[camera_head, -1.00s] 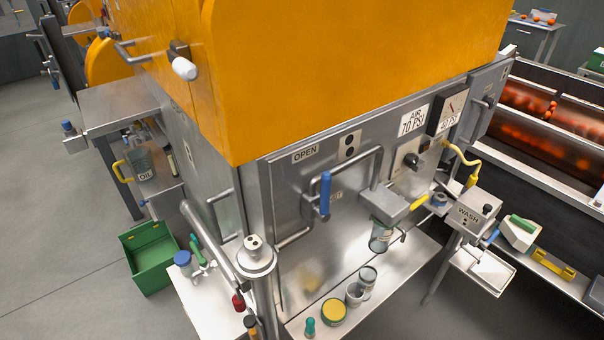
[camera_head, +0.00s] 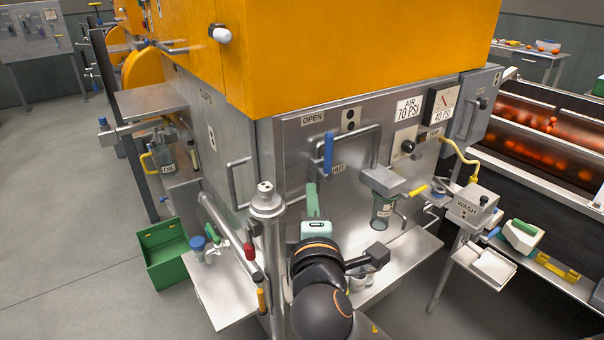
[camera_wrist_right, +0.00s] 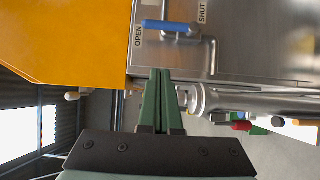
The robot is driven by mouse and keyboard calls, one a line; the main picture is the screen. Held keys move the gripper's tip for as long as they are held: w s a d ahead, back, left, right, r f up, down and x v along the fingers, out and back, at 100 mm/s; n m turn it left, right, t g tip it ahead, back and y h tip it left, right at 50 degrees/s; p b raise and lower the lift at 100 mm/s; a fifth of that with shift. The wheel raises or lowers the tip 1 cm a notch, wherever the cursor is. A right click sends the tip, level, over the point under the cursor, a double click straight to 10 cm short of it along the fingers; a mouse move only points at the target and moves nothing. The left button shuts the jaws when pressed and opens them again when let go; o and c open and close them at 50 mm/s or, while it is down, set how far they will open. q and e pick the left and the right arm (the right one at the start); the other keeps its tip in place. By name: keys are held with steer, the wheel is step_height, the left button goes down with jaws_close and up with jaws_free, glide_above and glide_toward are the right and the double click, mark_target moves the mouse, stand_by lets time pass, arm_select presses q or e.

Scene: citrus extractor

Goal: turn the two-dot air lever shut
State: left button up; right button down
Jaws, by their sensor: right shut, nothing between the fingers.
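The air lever has a blue handle (camera_head: 328,152) on the steel front panel, below and left of a two-dot plate (camera_head: 351,118). The handle stands upright, with the OPEN label (camera_head: 312,117) above it and the SHUT label (camera_head: 338,168) near its lower end. In the right wrist view, which is turned sideways, the blue handle (camera_wrist_right: 165,26) points toward OPEN. My right gripper (camera_head: 312,187) has green fingers, shut and empty, below and left of the handle. Its fingertips (camera_wrist_right: 160,73) are apart from the handle in the wrist view. My left gripper is out of view.
A steel post (camera_head: 267,200) stands left of my right gripper, with a red knob (camera_head: 249,252) nearby. A bent pipe (camera_head: 377,150) and a glass cup (camera_head: 382,210) are right of the lever. The orange housing (camera_head: 360,50) overhangs above. My arm hides part of the lower shelf.

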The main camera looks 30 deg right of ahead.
mark_target(328, 157)
steer(key=s+d+x, duration=0.1)
steer(key=d+x, duration=0.1)
steer(key=x, duration=1)
steer(key=shift+w+d, duration=0.15)
steer(key=shift+d, duration=0.35)
steer(key=shift+r+p, duration=0.1)
steer(key=shift+p, duration=0.2)
